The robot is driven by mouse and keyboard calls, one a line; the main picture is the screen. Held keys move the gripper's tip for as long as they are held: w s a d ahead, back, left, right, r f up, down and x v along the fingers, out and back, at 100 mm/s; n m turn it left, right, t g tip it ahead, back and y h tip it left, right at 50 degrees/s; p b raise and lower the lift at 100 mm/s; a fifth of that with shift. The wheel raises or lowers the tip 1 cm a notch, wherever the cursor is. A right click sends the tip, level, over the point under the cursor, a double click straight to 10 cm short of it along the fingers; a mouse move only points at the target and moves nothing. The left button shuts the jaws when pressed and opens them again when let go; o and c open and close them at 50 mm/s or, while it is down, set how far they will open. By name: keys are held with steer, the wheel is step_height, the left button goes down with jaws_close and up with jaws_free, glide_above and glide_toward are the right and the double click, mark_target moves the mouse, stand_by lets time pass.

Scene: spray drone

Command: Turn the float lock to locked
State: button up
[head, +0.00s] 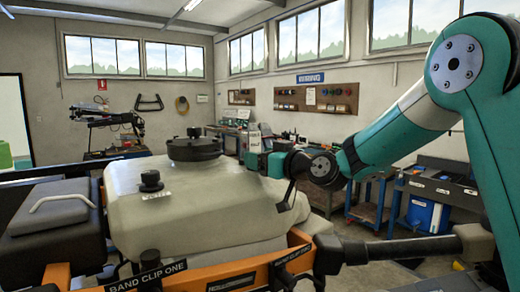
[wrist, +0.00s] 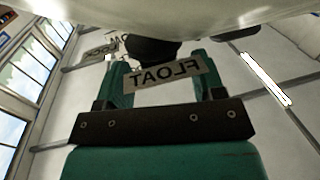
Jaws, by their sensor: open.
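A dark rounded part (wrist: 151,49), which looks like the float lock's knob, is beyond the plate between the fingertips. A second plate (wrist: 100,50), seemingly reading LOCK, shows to the left, partly hidden. My gripper is open, its fingers on either side of the dark part. I cannot tell whether they touch it. In the head view my gripper's end is at the right side of the pale tank (head: 205,205), and the float lock cannot be made out.
The tank carries a large black cap (head: 194,148) and a small black knob (head: 150,181) with a label. An orange frame with a BAND CLIP ONE plate (head: 147,276) runs in front. A black case (head: 52,220) sits at left. Workbenches stand along the back wall.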

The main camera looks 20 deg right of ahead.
steer(key=shift+w+a, duration=0.1)
steer(key=shift+w, duration=0.05)
steer(key=shift+f, duration=0.1)
steer(key=shift+c, duration=0.3)
steer(key=c, duration=0.9)
steer(key=shift+a+m+t+h+p, duration=0.2)
steer(key=shift+m+t+h+p, duration=0.2)
steer(key=shift+m+h+p, duration=0.45)
steer(key=shift+m+t+h+p, duration=0.3)
steer(key=shift+m+h+p, duration=0.15)
steer(key=shift+h, duration=0.6)
steer(key=shift+a+f+m+h, duration=0.15)
steer(key=shift+m+h, duration=0.45)
steer(key=shift+h, duration=0.4)
steer(key=shift+m+h, duration=0.3)
steer(key=shift+h, duration=0.1)
steer(key=shift+t+h, duration=0.3)
steer(key=shift+t, duration=0.1)
